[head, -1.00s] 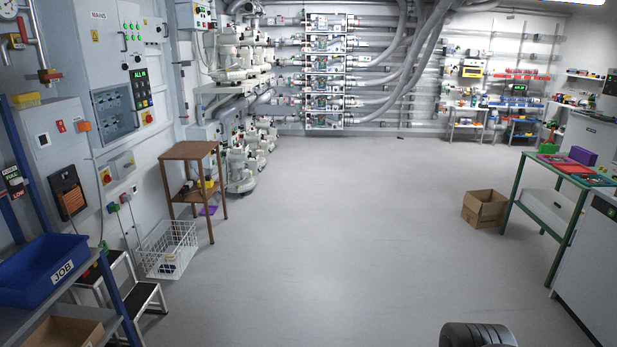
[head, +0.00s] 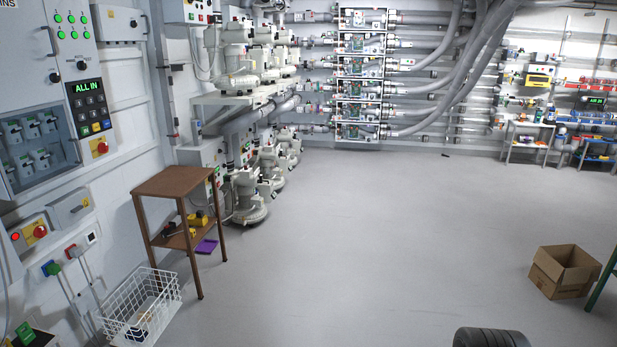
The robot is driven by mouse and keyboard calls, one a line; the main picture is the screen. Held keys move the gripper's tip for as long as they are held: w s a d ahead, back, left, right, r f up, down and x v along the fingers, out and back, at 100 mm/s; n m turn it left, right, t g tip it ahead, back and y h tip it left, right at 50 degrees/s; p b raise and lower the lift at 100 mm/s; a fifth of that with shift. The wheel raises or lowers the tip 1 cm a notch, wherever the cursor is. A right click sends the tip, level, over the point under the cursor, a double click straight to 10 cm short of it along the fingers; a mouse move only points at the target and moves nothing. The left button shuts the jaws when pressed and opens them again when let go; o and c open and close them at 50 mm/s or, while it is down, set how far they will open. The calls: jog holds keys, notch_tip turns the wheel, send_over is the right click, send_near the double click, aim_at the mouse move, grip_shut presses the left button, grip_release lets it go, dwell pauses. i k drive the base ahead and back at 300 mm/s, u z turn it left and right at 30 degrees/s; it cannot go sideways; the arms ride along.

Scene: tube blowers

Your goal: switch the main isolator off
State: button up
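A grey mains cabinet (head: 48,30) stands at the left, with the end of its MAINS label cut by the picture edge. Below it on the wall, a red rotary knob on a yellow plate (head: 40,231) sits beside a red round light or button (head: 15,236). Another red knob or button on yellow (head: 101,148) sits under a keypad with an ALL IN display (head: 86,88). I cannot tell which red control is the main isolator, nor its exact position. My gripper is not in view; only a dark rounded part of mine shows at the bottom right.
A brown wooden stand (head: 175,181) and a white wire basket (head: 140,308) stand on the floor near the left wall. A cardboard box (head: 562,272) lies at the right beside a green table leg. The middle floor is clear.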

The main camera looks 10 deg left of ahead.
aim_at(103, 148)
jog(key=u, duration=0.25)
jog(key=i, duration=2.15)
jog(key=u, duration=1.1)
jog(key=i, duration=1.2)
jog(key=u, duration=1.7)
jog(key=i, duration=1)
jog(key=u, duration=0.55)
